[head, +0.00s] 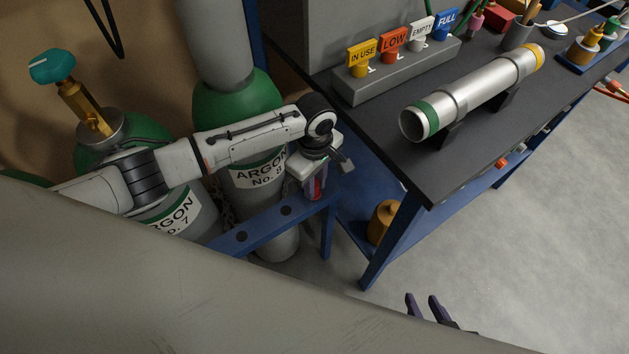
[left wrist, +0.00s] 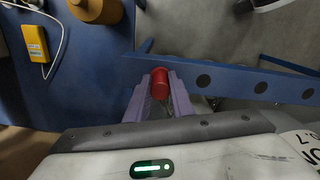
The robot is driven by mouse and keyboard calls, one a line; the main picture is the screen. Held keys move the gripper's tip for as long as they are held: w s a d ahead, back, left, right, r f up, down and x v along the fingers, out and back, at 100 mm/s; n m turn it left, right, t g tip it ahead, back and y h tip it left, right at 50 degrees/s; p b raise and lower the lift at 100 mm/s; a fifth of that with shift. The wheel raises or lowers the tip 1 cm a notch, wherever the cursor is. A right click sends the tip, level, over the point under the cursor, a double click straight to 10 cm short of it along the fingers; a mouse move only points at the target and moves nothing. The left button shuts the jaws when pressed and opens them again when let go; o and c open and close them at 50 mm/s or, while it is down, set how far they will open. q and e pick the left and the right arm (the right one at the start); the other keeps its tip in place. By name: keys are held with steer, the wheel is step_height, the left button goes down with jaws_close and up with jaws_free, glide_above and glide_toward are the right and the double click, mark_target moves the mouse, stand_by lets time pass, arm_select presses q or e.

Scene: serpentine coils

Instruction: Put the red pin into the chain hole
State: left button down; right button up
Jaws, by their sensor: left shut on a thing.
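My left gripper (head: 316,190) is shut on the red pin (head: 318,187), at the right end of the blue bar (head: 262,232). In the left wrist view the red pin (left wrist: 160,84) stands between the purple fingertips of my left gripper (left wrist: 160,88), its rounded red end showing. It overlaps the left part of the blue bar (left wrist: 230,84), where several dark round holes (left wrist: 203,80) run off to the right. Whether the pin is in a hole or only above the bar, I cannot tell. My right gripper (head: 423,306) is empty, its two fingers apart, low over the floor.
Green-topped argon cylinders (head: 238,105) stand behind the bar. A dark workbench (head: 470,150) at the right holds a metal tube (head: 475,90) and a grey block with coloured tags (head: 400,72). A yellow device (left wrist: 35,43) lies on the blue shelf. Grey floor (head: 480,260) is clear.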

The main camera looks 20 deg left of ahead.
arm_select(q)
steer(key=shift+f, duration=0.15)
steer(key=c, duration=1.5)
jaws_free()
steer(key=shift+o, duration=0.2)
step_height(320, 180, up, 10)
steer(key=shift+r+p, duration=0.1)
steer(key=shift+p, duration=0.8)
steer(key=s+d+f+m+t+h, duration=0.35)
steer(key=s+d+f+m, duration=0.4)
steer(key=f, duration=0.25)
steer(key=s+a+f+m+t+y, duration=0.1)
steer(key=s+a+f+m+t, duration=0.1)
steer(key=s+a+m+t, duration=0.3)
steer(key=s+a+m, duration=0.3)
steer(key=s+a, duration=0.2)
steer(key=s, duration=0.1)
steer(key=shift+s+a+f, duration=0.15)
steer(key=shift+s+a, duration=0.05)
steer(key=shift+a, duration=0.05)
